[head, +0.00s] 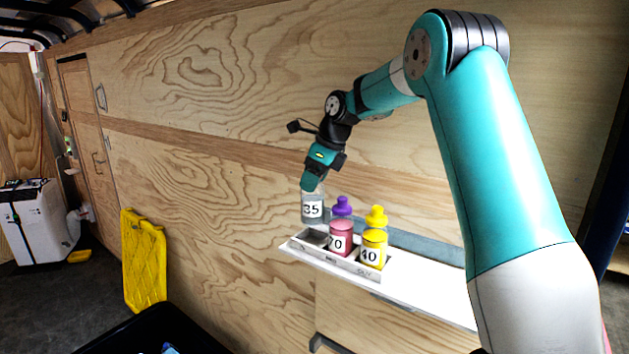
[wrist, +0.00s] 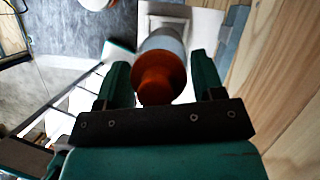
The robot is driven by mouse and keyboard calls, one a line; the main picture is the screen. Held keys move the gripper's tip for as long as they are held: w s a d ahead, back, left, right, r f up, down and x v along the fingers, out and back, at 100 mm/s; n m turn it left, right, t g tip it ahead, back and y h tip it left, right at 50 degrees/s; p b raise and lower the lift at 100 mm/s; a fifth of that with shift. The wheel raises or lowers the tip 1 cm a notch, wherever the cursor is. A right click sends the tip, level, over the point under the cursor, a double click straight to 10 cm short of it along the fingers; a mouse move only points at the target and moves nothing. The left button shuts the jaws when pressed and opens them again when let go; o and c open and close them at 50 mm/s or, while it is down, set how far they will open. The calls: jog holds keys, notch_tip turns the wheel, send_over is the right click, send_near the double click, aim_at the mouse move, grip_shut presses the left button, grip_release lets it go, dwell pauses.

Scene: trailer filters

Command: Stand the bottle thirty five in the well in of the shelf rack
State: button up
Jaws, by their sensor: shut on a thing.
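The bottle thirty five (head: 313,209) is a clear grey bottle with a white label reading 35. My gripper (head: 311,188) is shut on its top and holds it upright over the left well of the shelf rack (head: 334,262). In the wrist view the bottle's orange cap (wrist: 160,80) sits between the two fingers of my gripper (wrist: 163,88). The left well looks empty, and its label is too small to read.
A pink bottle (head: 341,236) with a purple cap, labelled 0, stands in the middle well. A yellow bottle (head: 374,246), labelled 40, stands in the right well. The white shelf (head: 430,299) is bare to the right. A wooden wall (head: 220,130) rises behind.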

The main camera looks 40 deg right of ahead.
jog(key=shift+f+b, duration=0.95)
jog(key=shift+f, duration=2.1)
jog(key=o, duration=1.7)
notch_tip(320, 180, up, 12)
jog(key=p, duration=1.2)
jog(key=shift+f, duration=0.2)
notch_tip(320, 180, up, 8)
send_over(314, 201)
jog(key=w+d, duration=0.2)
jog(key=shift+w+a+r, duration=0.15)
jog(key=shift+a+r, duration=0.05)
